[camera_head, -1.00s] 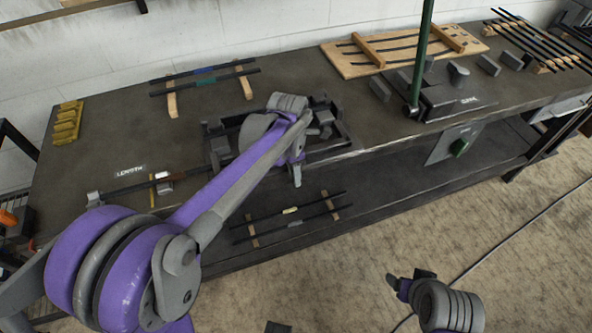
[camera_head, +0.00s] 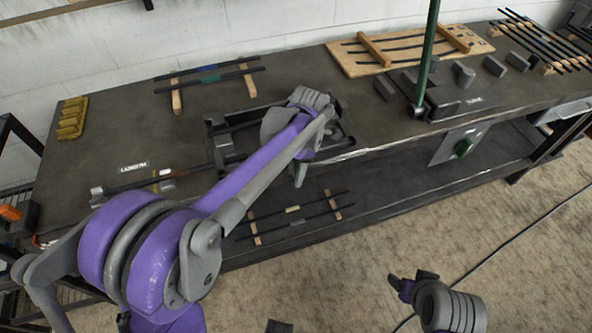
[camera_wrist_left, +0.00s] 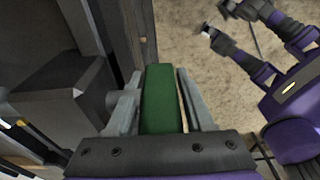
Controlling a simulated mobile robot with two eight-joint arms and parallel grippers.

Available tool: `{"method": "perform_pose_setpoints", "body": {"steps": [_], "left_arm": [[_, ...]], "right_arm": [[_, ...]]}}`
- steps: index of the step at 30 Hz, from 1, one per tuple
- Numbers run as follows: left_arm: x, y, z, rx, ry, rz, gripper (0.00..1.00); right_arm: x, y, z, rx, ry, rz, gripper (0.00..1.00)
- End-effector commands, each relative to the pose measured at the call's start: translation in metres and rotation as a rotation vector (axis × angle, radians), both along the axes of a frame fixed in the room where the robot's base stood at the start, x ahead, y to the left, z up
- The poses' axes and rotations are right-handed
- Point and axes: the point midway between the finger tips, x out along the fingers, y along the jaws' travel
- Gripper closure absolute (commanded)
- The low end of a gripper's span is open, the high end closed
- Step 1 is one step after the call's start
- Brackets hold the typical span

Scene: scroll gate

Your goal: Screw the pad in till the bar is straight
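My left gripper (camera_wrist_left: 160,98) is at the bench's front edge, its fingers on both sides of a green handle (camera_wrist_left: 160,105) and apparently touching it. In the head view my left arm hides the handle and most of the dark bending fixture (camera_head: 213,128); the pad cannot be made out. A long dark bar (camera_head: 140,182) runs from the left of the bench toward the fixture; its right part is hidden, so its straightness cannot be told. My right gripper (camera_head: 408,284) is low in front of the bench, apart from everything; its opening is unclear.
A green lever (camera_head: 427,55) stands on a dark press (camera_head: 450,98). Bars lie on wooden rests (camera_head: 176,100) behind and on a lower shelf (camera_head: 385,182). Yellow blocks (camera_head: 72,118) stand at the left. The floor is open.

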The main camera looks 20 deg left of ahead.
Motion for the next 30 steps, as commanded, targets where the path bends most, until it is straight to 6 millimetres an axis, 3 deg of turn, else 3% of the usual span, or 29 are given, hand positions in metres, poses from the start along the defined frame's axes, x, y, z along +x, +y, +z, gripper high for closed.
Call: {"method": "perform_pose_setpoints", "body": {"steps": [3, 14, 30], "left_arm": [[0.0, 0.0, 0.0, -0.001, 0.0, 0.0, 0.28], [0.001, -0.001, 0.007, -0.002, 0.0, 0.0, 0.28], [0.007, -0.011, 0.099, -0.001, 0.0, 0.0, 0.28]], "right_arm": [[0.0, 0.0, 0.0, 0.0, 0.0, 0.0, 0.28], [0.0, 0.0, 0.001, 0.0, 0.0, 0.0, 0.28], [0.002, 0.0, 0.009, 0.0, -0.004, 0.0, 0.28]]}}
